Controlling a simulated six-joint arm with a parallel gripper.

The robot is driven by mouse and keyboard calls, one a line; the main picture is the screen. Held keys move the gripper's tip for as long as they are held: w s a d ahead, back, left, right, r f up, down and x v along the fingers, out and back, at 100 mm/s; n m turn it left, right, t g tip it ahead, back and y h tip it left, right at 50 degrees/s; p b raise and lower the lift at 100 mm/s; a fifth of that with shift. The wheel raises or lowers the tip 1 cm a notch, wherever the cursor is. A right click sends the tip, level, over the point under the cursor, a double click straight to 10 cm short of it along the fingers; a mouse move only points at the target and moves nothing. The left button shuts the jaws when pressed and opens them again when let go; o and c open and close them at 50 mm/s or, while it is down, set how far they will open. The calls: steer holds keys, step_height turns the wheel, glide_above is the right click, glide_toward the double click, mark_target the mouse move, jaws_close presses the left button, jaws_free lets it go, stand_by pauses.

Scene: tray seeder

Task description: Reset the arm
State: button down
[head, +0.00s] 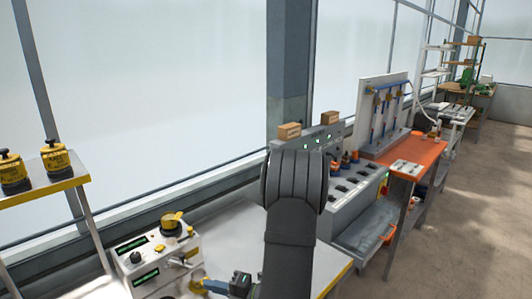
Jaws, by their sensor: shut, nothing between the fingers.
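My dark arm (290,225) rises in the lower middle of the head view, in front of a white bench. My gripper (208,285) shows at the bottom edge, just left of the arm, as a dark block with a short blue part pointing left. It is shut and nothing shows held in it. Its tip is close to a small yellow part at the right side of a pale control box (158,252); I cannot tell whether they touch. The lower part of the arm is cut off by the frame.
Yellow-and-black devices (55,157) stand on a shelf at left. A grey console (352,190) and an orange bench (415,155) stand to the right. Open floor (475,215) lies at far right.

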steer(key=w+n+g+y, duration=0.1)
steer(key=w+n+g, duration=0.4)
steer(key=n, duration=0.5)
steer(key=shift+w+a+r+n+y, duration=0.3)
steer(key=shift+w, duration=0.8)
steer(key=c, duration=2.1)
jaws_free()
